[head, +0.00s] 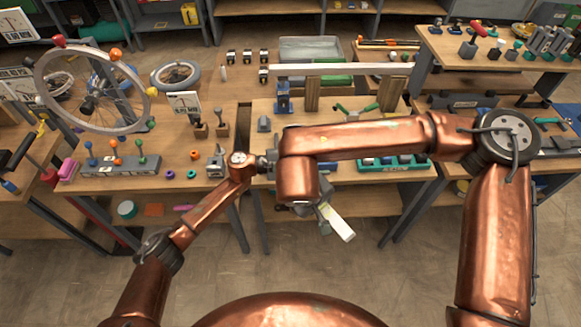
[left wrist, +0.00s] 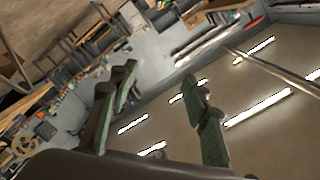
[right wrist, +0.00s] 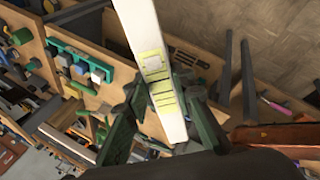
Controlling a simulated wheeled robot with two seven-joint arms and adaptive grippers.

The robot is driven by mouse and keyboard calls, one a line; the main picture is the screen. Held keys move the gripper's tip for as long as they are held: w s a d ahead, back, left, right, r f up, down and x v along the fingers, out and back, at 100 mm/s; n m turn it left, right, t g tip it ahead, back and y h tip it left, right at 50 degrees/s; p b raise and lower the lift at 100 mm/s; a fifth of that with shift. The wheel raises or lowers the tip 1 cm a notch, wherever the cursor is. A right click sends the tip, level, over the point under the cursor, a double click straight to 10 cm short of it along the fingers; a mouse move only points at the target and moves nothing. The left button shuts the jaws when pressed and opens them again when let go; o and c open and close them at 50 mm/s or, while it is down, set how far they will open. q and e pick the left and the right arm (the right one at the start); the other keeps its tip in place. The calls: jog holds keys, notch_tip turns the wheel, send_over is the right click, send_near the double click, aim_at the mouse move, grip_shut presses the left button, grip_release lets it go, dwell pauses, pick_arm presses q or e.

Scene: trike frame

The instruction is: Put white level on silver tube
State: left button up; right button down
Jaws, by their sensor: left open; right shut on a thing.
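The white level (head: 341,222) is a pale bar held tilted in front of the bench's front edge, over the floor. In the right wrist view the level (right wrist: 146,50) shows yellow-green vial windows and runs between the green fingers. My right gripper (head: 325,210) is shut on it. The silver tube (head: 342,69) is a long pale bar lying level across upright supports at the back of the bench, well apart from the level. My left gripper (left wrist: 160,110) is open and empty; in the head view it is mostly hidden behind my right arm.
A spoked wheel (head: 92,90) stands at the left of the bench. A grey block with coloured knobs (head: 118,166) and a green tray (head: 395,163) lie near the front edge. A blue vise (head: 283,98) stands under the tube's left end. The floor in front is clear.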

pick_arm(q)
jog(key=s+a+r+m+g+y, duration=0.1)
jog(key=s+r+m+g, duration=0.1)
jog(key=r, duration=0.5)
jog(key=s+a+r+m+g+y, duration=0.1)
jog(key=s+r+m+g, duration=0.15)
jog(key=r, duration=0.45)
jog(key=s+a+n+t+y, duration=0.1)
jog(key=s+a+t+y, duration=0.1)
jog(key=s+a+y, duration=0.6)
jog(key=shift+g+y, duration=0.25)
jog(key=shift+y, duration=0.35)
jog(key=x, duration=0.8)
jog(key=s+x, duration=0.1)
jog(key=x, duration=0.3)
jog(key=shift+s+d+r, duration=0.1)
jog(key=shift+d+r, duration=0.25)
jog(key=shift+c, duration=0.4)
grip_shut()
pick_arm(e)
jog(key=c, duration=1.6)
grip_release()
